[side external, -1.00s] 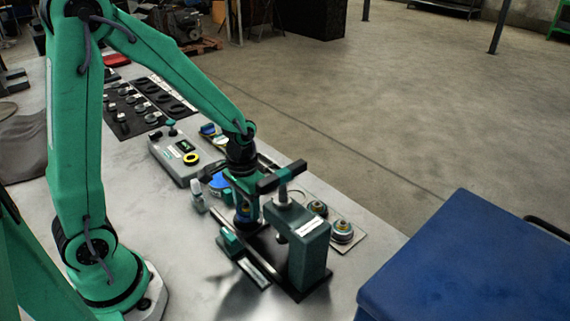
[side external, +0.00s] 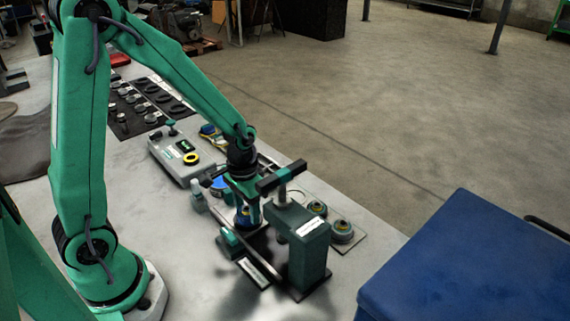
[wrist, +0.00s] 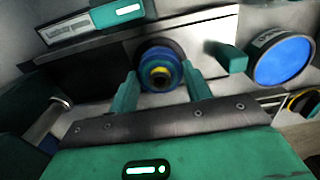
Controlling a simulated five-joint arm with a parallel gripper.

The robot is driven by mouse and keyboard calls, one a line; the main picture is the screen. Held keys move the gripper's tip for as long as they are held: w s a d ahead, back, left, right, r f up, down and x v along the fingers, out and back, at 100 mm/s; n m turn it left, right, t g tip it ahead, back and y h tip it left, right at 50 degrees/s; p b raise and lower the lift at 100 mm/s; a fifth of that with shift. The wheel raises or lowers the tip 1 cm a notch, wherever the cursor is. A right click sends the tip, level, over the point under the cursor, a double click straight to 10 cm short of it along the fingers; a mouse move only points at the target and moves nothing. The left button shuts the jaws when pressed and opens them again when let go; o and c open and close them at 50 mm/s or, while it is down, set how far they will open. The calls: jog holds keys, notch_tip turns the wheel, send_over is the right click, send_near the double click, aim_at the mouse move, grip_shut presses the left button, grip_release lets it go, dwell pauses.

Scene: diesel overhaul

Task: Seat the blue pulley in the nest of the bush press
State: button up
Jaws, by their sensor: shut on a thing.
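The blue pulley (wrist: 147,57) is between the green fingers of my gripper (wrist: 160,84) in the wrist view, with yellow at its centre. My gripper (side external: 246,208) is shut on it, and the pulley (side external: 249,217) shows as a blue patch low between the fingers in the side view. The green bush press (side external: 309,255) stands just right of the gripper, with its dark base below. A dark ring shows around the far side of the pulley in the wrist view. The nest is hidden, and I cannot tell whether the pulley touches it.
A plate with round parts (side external: 342,231) lies behind the press. A grey box with a yellow ring (side external: 182,155) stands behind left. A blue disc (wrist: 283,60) lies beside the press. A blue cabinet (side external: 470,260) stands at right. The bench is bare at front left.

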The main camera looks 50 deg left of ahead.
jog(key=shift+f, duration=0.3)
jog(key=o, duration=1.3)
jog(key=shift+r, duration=0.1)
jog(key=shift+r, duration=3.4)
jog(key=shift+r, duration=0.1)
jog(key=shift+r, duration=1.9)
jog(key=shift+r, duration=0.15)
